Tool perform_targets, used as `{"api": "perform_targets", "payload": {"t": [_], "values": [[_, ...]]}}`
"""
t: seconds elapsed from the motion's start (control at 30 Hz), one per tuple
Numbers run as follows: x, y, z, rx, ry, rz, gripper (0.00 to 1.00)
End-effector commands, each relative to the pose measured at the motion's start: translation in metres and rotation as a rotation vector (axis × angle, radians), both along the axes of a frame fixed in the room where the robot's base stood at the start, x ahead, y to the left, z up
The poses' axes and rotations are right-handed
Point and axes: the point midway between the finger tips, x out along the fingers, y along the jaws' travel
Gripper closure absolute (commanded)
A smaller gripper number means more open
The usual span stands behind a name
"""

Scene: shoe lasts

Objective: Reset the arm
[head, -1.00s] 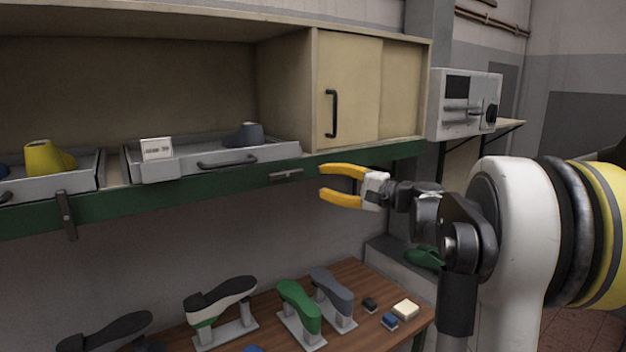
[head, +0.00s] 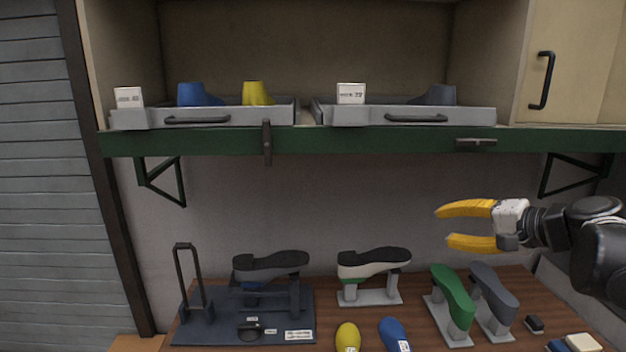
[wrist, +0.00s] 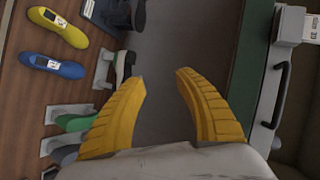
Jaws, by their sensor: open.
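My gripper (head: 442,227) is open and empty, its two yellow fingers spread apart and pointing left. In the head view it hangs in the air at the right, below the green shelf edge and above the workbench. In the wrist view the open fingers (wrist: 160,80) show with nothing between them. Below it on the bench stand a green last (head: 453,302) and a grey last (head: 494,290) on stands. None of them touches my gripper.
The wooden bench (head: 420,333) also holds a black-soled shoe on a stand (head: 373,265), a dark fixture (head: 275,328), a yellow last (head: 348,337) and a blue last (head: 394,334). Grey trays (head: 275,112) (head: 470,116) sit on the shelf above. A cabinet door handle (head: 543,80) is upper right.

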Motion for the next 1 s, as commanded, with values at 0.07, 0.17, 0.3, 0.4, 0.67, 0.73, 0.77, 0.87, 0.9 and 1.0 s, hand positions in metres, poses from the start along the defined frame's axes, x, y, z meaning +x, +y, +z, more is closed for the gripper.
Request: {"api": "perform_targets", "payload": {"t": [0.07,0.17,0.3,0.4,0.67,0.73,0.77,0.87,0.9,1.0], "values": [[-0.032,0.044,-0.059,-0.132,0.057,0.061,0.61],[-0.078,0.081,-0.122,-0.324,0.118,0.134,0.61],[-0.147,0.109,-0.212,-0.623,0.163,0.243,0.61],[-0.187,0.113,-0.264,-0.821,0.165,0.31,0.61],[-0.23,0.104,-0.321,-1.096,0.138,0.391,0.61],[-0.232,0.103,-0.322,-1.113,0.136,0.394,0.61],[-0.232,0.102,-0.321,-1.115,0.136,0.395,0.61],[-0.231,0.102,-0.32,-1.115,0.136,0.394,0.61],[-0.231,0.102,-0.32,-1.115,0.136,0.394,0.61],[-0.231,0.102,-0.32,-1.114,0.137,0.393,0.61]]}}
